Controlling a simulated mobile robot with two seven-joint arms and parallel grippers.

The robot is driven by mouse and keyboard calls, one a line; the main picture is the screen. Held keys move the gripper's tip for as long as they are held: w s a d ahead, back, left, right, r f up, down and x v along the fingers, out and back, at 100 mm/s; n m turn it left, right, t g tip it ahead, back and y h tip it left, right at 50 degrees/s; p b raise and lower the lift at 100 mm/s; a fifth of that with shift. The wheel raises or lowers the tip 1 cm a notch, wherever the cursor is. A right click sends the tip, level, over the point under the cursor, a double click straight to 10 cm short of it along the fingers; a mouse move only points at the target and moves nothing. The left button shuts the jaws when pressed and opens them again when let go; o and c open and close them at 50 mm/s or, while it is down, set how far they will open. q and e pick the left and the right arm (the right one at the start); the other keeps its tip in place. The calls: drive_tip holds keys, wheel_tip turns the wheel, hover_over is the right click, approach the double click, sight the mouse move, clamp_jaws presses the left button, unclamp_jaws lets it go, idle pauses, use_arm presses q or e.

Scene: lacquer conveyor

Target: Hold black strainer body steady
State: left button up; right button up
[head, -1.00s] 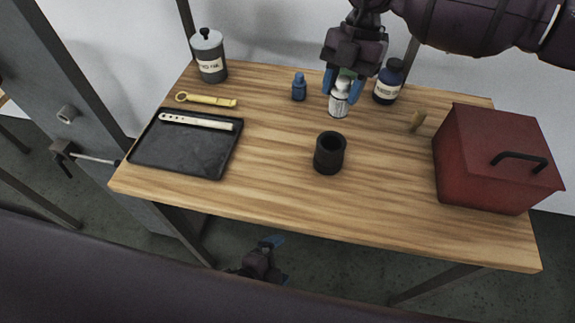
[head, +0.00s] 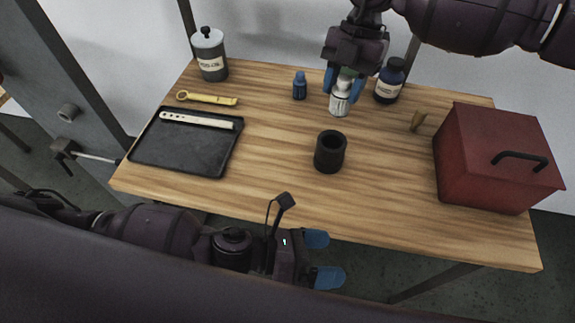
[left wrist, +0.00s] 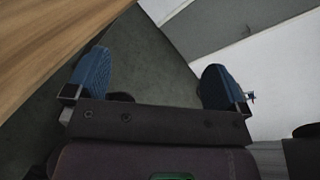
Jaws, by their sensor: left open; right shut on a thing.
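The black strainer body (head: 330,152) is a dark hollow cylinder standing upright on the wooden table, its open end up. My left gripper (head: 328,258) is open and empty, in front of the table's front edge and apart from the strainer body. In the left wrist view its two blue fingers (left wrist: 155,85) stand wide apart with only floor between them. The fingers partly hide the bottle's top.
A red box (head: 488,165) with a black handle stands at right. A black tray (head: 180,153) holding a pale strip lies at left. A yellow wrench (head: 207,99), grey canister (head: 209,54), small blue bottle (head: 299,86), dark labelled bottle (head: 390,80) and small wooden piece (head: 418,121) stand farther back.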

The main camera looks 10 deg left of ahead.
sight(319, 158)
use_arm(q)
drive_tip(key=w+a+t+y, duration=0.1)
drive_tip(key=w, duration=0.2)
drive_tip(key=w+a+t+y, duration=0.1)
drive_tip(key=w+a, duration=0.1)
drive_tip(key=w, duration=0.1)
drive_tip(key=w+a+t+y, duration=0.1)
drive_tip(key=w+a, duration=0.1)
drive_tip(key=w, duration=0.1)
drive_tip(key=shift+a, duration=0.1)
drive_tip(key=w+a+t+y, duration=0.1)
drive_tip(key=w, duration=0.1)
drive_tip(key=w+a+r+t+y, duration=0.1)
drive_tip(key=w+a, duration=0.1)
drive_tip(key=w+a+r+t+y, duration=0.1)
drive_tip(key=w+a, duration=0.1)
drive_tip(key=w, duration=0.1)
drive_tip(key=shift+y, duration=0.3)
drive_tip(key=shift+w+d+f+t, duration=0.1)
drive_tip(key=shift+w+d+t, duration=0.1)
drive_tip(key=shift+t, duration=0.1)
drive_tip(key=x, duration=1.1)
drive_tip(key=shift+w+d+f, duration=0.1)
drive_tip(key=shift+d+f, duration=0.05)
drive_tip(key=shift+c, duration=0.2)
drive_tip(key=c, duration=1)
drive_tip(key=shift+c, duration=0.2)
use_arm(e)
drive_tip(key=shift+f+m, duration=0.7)
drive_tip(key=shift+f, duration=0.8)
